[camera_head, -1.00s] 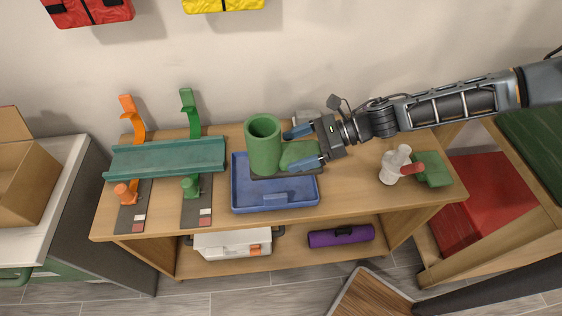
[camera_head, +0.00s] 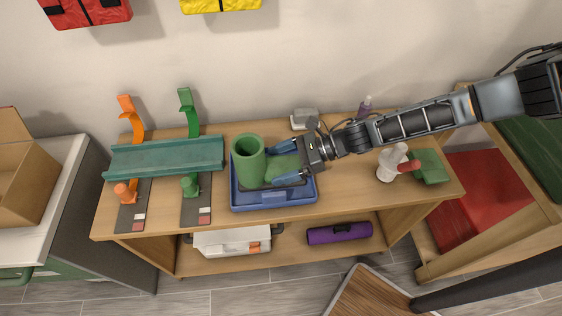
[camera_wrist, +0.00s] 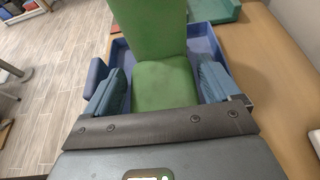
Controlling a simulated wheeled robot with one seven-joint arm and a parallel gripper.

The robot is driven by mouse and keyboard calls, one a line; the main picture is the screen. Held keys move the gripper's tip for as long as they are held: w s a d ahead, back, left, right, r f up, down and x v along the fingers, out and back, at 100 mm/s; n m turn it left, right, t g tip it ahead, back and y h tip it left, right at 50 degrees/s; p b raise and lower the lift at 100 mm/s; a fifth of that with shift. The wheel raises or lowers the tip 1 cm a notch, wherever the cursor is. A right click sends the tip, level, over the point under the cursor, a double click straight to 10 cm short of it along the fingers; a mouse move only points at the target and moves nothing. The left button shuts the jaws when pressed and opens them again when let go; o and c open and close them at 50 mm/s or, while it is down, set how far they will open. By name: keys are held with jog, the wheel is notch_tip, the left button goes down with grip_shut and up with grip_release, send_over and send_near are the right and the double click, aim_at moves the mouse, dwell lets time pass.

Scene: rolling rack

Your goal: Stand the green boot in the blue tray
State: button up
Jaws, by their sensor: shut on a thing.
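The green boot (camera_head: 249,161) is upright in the head view, within the outline of the blue tray (camera_head: 270,197) on the wooden bench. Its open shaft is at the left and its foot points right, toward my gripper (camera_head: 289,163). My gripper is shut on the boot's foot, one finger on each side. The wrist view shows the boot (camera_wrist: 163,85) between the two blue fingers (camera_wrist: 160,90), with the tray (camera_wrist: 205,42) around and below it. Whether the sole touches the tray floor is hard to tell.
A teal shelf piece (camera_head: 165,156) on orange and green stands is left of the tray. A small grey-white object (camera_head: 304,119) lies behind. A purple roll (camera_head: 339,234) is on the lower shelf.

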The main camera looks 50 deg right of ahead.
jog(key=o, duration=1.1)
jog(key=shift+o, duration=0.2)
jog(key=shift+r, duration=0.1)
jog(key=b+v, duration=0.1)
jog(key=v, duration=1.1)
